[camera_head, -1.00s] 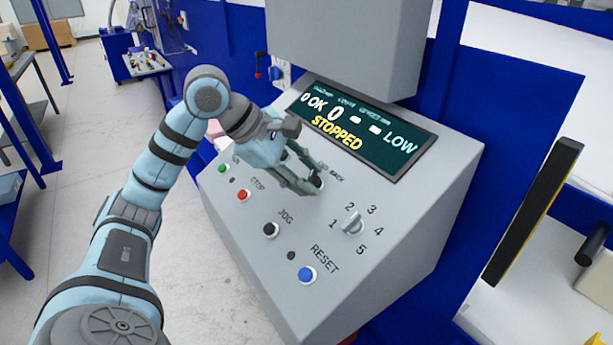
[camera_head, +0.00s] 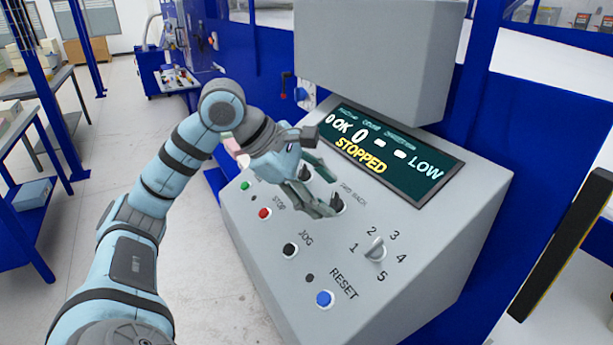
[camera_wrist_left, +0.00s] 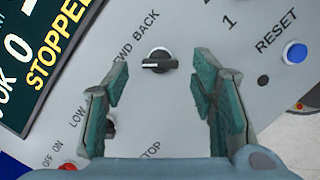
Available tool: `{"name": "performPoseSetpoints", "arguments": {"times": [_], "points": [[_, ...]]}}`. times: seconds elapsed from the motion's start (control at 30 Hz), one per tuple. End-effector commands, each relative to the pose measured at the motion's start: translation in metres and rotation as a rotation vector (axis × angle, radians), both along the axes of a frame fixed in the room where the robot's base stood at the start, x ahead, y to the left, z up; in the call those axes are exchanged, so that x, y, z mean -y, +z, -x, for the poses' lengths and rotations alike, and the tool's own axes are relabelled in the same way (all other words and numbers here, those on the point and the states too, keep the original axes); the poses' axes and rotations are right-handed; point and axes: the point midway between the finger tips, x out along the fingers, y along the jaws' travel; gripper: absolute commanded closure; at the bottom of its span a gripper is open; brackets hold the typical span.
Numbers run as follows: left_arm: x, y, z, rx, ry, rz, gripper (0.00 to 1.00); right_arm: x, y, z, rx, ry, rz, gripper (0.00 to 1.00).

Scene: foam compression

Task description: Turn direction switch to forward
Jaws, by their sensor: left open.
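The direction switch (camera_wrist_left: 159,61) is a black rotary knob on a pale ring, beside the labels FWD and BACK, in the left wrist view. Its bar lies across that view, with a light mark toward the left. In the head view the switch (camera_head: 338,204) is partly covered by my fingers. My left gripper (camera_head: 331,198) is open over the sloped panel. In the left wrist view its fingers (camera_wrist_left: 162,72) stand on either side of the knob, with gaps on both sides. I cannot tell the exact height of the tips. My right gripper is not in view.
The grey panel (camera_head: 425,235) also bears a 1–5 selector (camera_head: 376,250), a blue RESET button (camera_head: 324,298), a black JOG button (camera_head: 289,250) and a red STOP button (camera_head: 264,213). A display (camera_head: 400,165) reads STOPPED. Another black knob (camera_head: 304,173) is near my fingers.

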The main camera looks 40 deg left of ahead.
Motion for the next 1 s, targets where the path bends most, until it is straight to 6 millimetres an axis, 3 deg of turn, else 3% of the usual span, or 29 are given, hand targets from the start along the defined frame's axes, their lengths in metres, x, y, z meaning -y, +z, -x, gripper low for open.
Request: {"name": "performPoseSetpoints", "arguments": {"times": [0.2,0.4,1.0], "points": [[-0.022,0.046,0.034,0.001,0.006,-0.003,0.48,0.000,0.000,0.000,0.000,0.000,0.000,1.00],[-0.033,0.072,0.053,0.002,0.001,0.000,0.48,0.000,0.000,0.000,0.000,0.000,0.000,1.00],[-0.034,0.074,0.056,-0.001,0.000,-0.001,0.48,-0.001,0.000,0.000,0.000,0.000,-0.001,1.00]]}}
